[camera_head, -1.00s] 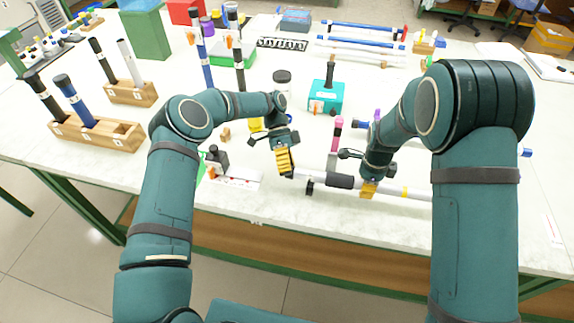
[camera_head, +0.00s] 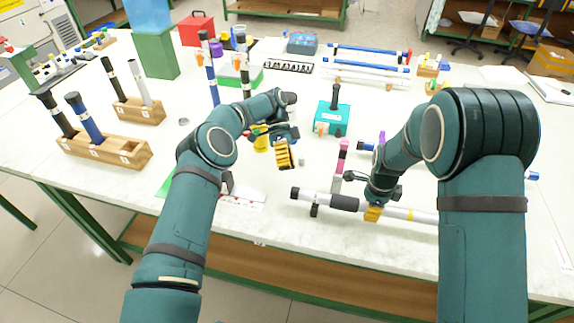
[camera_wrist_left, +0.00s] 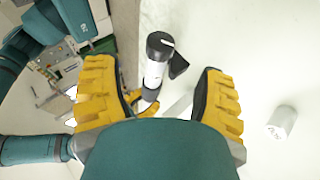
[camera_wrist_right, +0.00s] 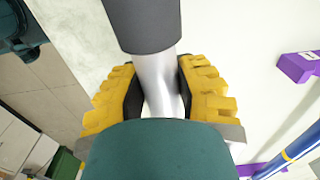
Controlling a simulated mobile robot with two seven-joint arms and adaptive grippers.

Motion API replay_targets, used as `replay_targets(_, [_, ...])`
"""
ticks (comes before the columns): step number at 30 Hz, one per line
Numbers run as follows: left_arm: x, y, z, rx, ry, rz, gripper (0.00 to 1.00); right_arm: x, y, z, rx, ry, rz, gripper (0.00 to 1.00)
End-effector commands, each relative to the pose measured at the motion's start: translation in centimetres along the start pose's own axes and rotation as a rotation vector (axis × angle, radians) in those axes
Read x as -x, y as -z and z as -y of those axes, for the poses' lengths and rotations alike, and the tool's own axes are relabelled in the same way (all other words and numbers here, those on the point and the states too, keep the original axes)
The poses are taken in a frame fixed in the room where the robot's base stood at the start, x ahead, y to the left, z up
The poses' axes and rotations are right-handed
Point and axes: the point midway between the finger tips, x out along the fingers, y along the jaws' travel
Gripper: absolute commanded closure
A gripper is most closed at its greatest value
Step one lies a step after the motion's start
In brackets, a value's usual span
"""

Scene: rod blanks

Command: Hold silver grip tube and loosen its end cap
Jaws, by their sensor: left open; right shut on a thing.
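The silver grip tube (camera_head: 400,212) lies roughly level near the front table edge, with a dark grip sleeve (camera_head: 344,202) along it. A dark end cap (camera_head: 295,193) sits at its left end; in the left wrist view the cap (camera_wrist_left: 159,44) shows a pale label. My right gripper (camera_head: 373,212) is shut around the silver part beside the sleeve; the right wrist view shows the tube (camera_wrist_right: 155,80) between its yellow fingers. My left gripper (camera_head: 284,155) is open and empty, behind and apart from the cap. Whether the cap is loose cannot be told.
A black support (camera_head: 314,211) stands under the tube's left part. A small pale cylinder (camera_head: 301,162) stands right of my left gripper. A teal box (camera_head: 332,118) is behind, and wooden racks (camera_head: 105,148) with dark tubes are at left.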

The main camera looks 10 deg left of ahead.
Motion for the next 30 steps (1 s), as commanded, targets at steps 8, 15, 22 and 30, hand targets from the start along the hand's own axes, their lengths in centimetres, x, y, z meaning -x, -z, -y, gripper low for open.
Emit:
replay_targets(8, [0.0,0.0,0.0,0.000,0.000,0.000,0.29,0.0,0.0,0.0,0.000,0.000,0.000,1.00])
replay_targets(15, [-0.2,-0.1,0.2,0.000,0.000,0.000,0.29,-0.4,0.0,0.0,0.000,0.000,0.000,1.00])
replay_targets(22, [-0.4,-0.1,0.4,0.000,0.000,0.000,0.29,-0.9,0.0,0.0,0.000,0.000,0.000,1.00])
replay_targets(30, [-0.4,-0.2,0.5,0.000,0.000,0.000,0.29,-1.1,0.0,0.0,0.000,0.000,0.000,0.38])
